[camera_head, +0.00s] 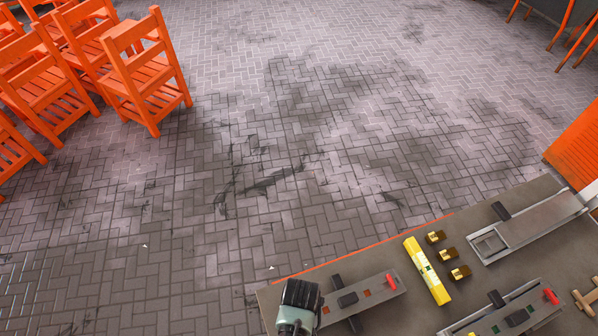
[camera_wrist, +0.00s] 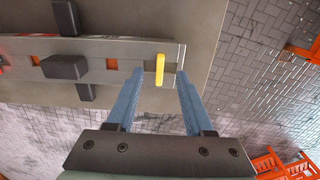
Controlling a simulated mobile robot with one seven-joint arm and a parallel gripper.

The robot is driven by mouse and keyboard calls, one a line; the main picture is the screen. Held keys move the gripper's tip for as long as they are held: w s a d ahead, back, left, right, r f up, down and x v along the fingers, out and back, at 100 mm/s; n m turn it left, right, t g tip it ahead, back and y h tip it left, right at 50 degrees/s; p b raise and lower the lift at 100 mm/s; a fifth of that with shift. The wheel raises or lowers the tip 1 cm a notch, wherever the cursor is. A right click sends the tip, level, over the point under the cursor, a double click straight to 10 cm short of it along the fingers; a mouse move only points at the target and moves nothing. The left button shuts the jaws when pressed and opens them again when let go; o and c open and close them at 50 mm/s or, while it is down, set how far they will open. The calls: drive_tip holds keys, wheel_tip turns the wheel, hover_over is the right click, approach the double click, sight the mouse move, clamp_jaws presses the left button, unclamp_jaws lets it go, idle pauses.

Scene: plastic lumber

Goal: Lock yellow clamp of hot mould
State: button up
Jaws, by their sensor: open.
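A long grey metal mould (camera_head: 362,303) lies on the workbench, with a black block on top, small coloured openings and a red clamp (camera_head: 391,281) at its right end. In the wrist view the mould (camera_wrist: 125,53) shows orange openings, and the yellow clamp (camera_wrist: 160,69) stands at its end. My gripper (camera_wrist: 160,72) is open, its two blue fingers on either side of the yellow clamp with gaps to both. I cannot tell whether the clamp is locked. In the head view my gripper (camera_head: 300,296) hides that end of the mould and the yellow clamp.
The workbench (camera_head: 480,226) also holds a yellow spirit level (camera_head: 427,271), small brown and yellow blocks (camera_head: 448,254), a second mould (camera_head: 512,314) and a metal tray (camera_head: 530,222). Orange chairs (camera_head: 145,75) stand at far left. The floor beyond the bench is clear.

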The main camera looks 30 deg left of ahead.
drive_tip(key=shift+r+p, duration=1.8)
drive_tip(key=shift+r, duration=0.95)
